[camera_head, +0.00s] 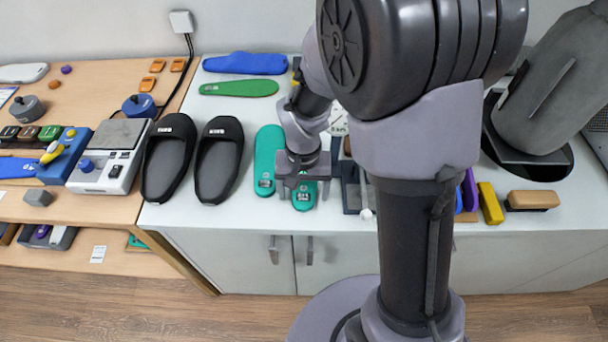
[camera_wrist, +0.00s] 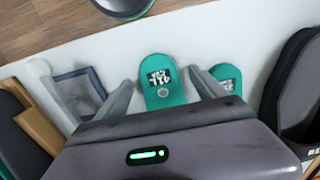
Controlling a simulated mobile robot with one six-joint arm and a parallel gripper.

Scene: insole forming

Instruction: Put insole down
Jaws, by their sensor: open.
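A teal insole (camera_head: 304,199) with a dark printed label lies on the white worktop, partly hidden under my arm in the head view. My gripper (camera_head: 305,186) is open above it. In the wrist view the labelled end of this insole (camera_wrist: 161,91) shows between the two spread fingers of my gripper (camera_wrist: 160,80), with a gap on each side. A second teal insole (camera_head: 268,150) lies beside it, to its left in the head view. It also shows just outside one finger in the wrist view (camera_wrist: 228,76).
Two black shoe-shaped pieces (camera_head: 219,160) lie left of the insoles. A green insole (camera_head: 238,88) and a blue one (camera_head: 245,63) lie behind. A dark grey square frame (camera_head: 350,188) stands close on the right. A yellow block (camera_head: 490,204) and a brush (camera_head: 532,200) lie farther right.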

